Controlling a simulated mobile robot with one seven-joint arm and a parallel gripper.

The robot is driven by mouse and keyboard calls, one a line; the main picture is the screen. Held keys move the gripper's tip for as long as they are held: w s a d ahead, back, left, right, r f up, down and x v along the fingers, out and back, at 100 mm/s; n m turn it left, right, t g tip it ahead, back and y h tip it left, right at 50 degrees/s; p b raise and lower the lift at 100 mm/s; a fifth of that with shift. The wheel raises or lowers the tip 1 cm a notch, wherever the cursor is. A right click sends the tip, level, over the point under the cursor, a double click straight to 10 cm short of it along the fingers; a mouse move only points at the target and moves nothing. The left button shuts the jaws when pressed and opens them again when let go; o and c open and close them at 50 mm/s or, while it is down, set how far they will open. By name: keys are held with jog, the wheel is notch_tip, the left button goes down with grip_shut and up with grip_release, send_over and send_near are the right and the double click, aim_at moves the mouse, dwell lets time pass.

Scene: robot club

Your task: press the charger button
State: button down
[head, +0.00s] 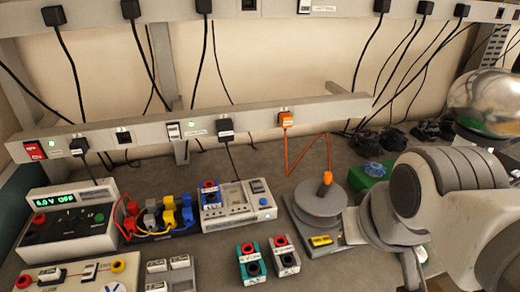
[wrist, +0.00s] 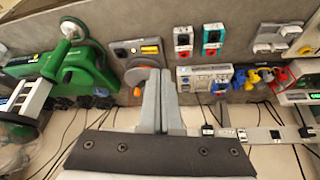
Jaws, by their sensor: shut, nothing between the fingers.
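The unit that looks like the charger is a pale grey box (head: 238,212) on the bench, right of the coloured connectors. A blue piece marked with a red end sits in its left side, and a small blue button (head: 263,201) shows at its right front. In the wrist view the charger (wrist: 196,80) lies just right of my fingers. My gripper (wrist: 161,76) is shut and empty, its two grey fingers side by side. It appears apart from the charger; its height above the bench is hard to tell. The head view shows my arm at the right, but not clearly the fingertips.
A round grey stand (head: 318,205) with an orange plug and cable stands right of the charger. A green device (wrist: 80,65) lies left in the wrist view. A power supply (head: 68,225) is at the left. Two small blocks (head: 252,264) lie in front. A socket rail (head: 200,130) runs behind.

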jog(key=shift+w+a, duration=0.1)
jog(key=m+t+y+p, duration=0.3)
jog(key=m+y, duration=0.1)
jog(key=m, duration=1.8)
send_over(263, 201)
notch_tip(263, 201, down, 9)
jog(key=shift+s+d+r, duration=0.2)
jog(key=shift+s+d, duration=0.2)
jog(key=shift+f, duration=0.1)
notch_tip(263, 201, down, 9)
jog(key=b, duration=0.8)
jog(key=shift+r+b, duration=0.2)
jog(key=shift+b, duration=0.1)
